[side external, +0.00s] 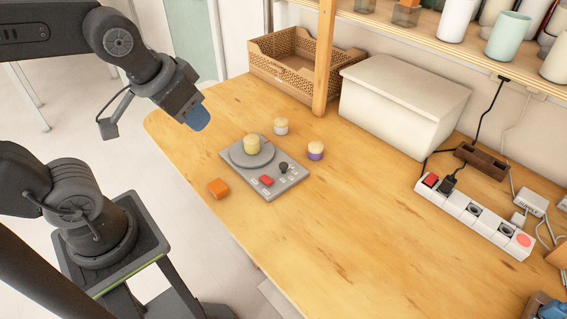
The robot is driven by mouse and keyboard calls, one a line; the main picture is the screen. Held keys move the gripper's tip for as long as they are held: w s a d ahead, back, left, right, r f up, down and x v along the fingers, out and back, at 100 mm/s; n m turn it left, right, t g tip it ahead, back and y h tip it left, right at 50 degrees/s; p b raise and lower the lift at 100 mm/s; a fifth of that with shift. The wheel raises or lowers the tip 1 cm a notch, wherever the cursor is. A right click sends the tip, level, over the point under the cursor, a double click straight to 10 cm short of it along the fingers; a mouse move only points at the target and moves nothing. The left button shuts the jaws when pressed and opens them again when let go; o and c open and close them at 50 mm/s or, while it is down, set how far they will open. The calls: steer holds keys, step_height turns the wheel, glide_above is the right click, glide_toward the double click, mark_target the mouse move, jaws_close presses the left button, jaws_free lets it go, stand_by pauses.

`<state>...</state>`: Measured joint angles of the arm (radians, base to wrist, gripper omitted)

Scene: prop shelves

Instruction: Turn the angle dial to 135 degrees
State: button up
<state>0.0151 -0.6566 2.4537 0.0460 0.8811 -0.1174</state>
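A grey device (264,184) lies flat on the wooden table. It has a round grey disc (237,157) with a beige cylinder (252,144) upright on it, a red block-like button (266,180) and a small black knob (283,168). I cannot tell for sure which part is the angle dial, and no degree marks are readable. My gripper (197,118), with blue fingertips, is in the air up and left of the device, apart from it. The fingers overlap from this side, so their opening does not show.
An orange block (218,188) lies left of the device. Two beige-topped cylinders, one white-based (281,126) and one purple-based (316,151), stand behind it. A cardboard tray (280,68), a white lidded box (390,115) and a power strip (475,216) are farther back. The front table is clear.

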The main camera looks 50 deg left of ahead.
steer(key=o, duration=0.5)
steer(key=w+f+n+g+y, duration=0.1)
steer(key=w+f+n, duration=0.3)
steer(key=w, duration=0.6)
steer(key=shift+f+y, duration=0.25)
steer(key=shift+y, duration=0.05)
steer(key=n+g+y, duration=0.1)
steer(key=n, duration=0.3)
glide_toward(284, 164)
steer(key=x, duration=0.9)
steer(key=shift+s, duration=0.1)
steer(key=shift+c, duration=0.5)
steer(key=c, duration=0.8)
